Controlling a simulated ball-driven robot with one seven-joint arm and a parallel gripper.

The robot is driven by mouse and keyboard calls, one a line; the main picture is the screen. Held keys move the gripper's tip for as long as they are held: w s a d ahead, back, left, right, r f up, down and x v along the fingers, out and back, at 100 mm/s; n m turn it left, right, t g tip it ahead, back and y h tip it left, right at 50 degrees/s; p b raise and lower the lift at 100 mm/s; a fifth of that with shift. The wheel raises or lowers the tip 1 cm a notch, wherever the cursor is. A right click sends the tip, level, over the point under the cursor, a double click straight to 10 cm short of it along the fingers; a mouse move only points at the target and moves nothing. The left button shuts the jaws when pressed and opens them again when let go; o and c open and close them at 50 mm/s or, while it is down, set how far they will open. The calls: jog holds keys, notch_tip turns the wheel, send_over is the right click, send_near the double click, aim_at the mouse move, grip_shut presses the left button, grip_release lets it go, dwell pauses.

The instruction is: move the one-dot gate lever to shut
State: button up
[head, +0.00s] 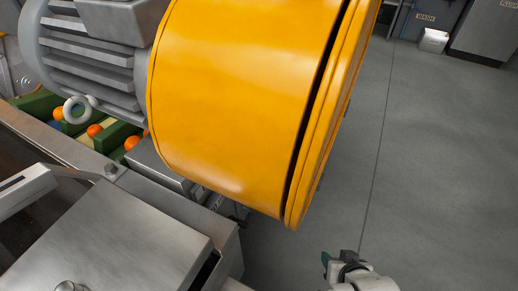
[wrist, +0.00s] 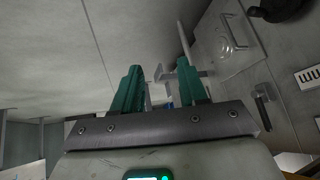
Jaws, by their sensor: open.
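In the wrist view my gripper (wrist: 161,68) is open, with its two green fingers apart and nothing held between them. Pale metal bars (wrist: 166,78) show beyond and between the fingertips; I cannot tell whether they belong to a gate lever. A dark handle (wrist: 263,103) is on the grey panel to the right of the fingers. No dot marking is readable, so I cannot tell which part is the one-dot gate lever. In the head view my gripper (head: 328,263) shows only partly at the bottom edge, over the floor, right of and below the yellow drum.
The large yellow drum (head: 225,95) and grey motor (head: 90,50) block much of the head view. Oranges (head: 95,130) lie in a green-lined channel at the left. A steel cover (head: 120,240) is at the lower left. The grey floor (head: 430,160) at the right is clear.

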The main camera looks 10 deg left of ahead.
jog(key=shift+w+a+r+n+t+y+b, duration=1.2)
jog(key=shift+w+a+r+y, duration=0.3)
jog(key=shift+w+a, duration=2.8)
jog(key=shift+w+a+r+n+t+y+b, duration=1.15)
jog(key=shift+w+a+r+y, duration=0.4)
jog(key=shift+w+a, duration=2.8)
jog(key=shift+w+a+r+n+t+y+b, duration=1)
jog(key=shift+w+a+r+n+t+y, duration=0.5)
jog(key=shift+w+a, duration=2.8)
jog(key=shift+w+d+f+m, duration=0.15)
jog(key=shift+d+m, duration=0.05)
jog(key=shift+m, duration=0.05)
grip_shut()
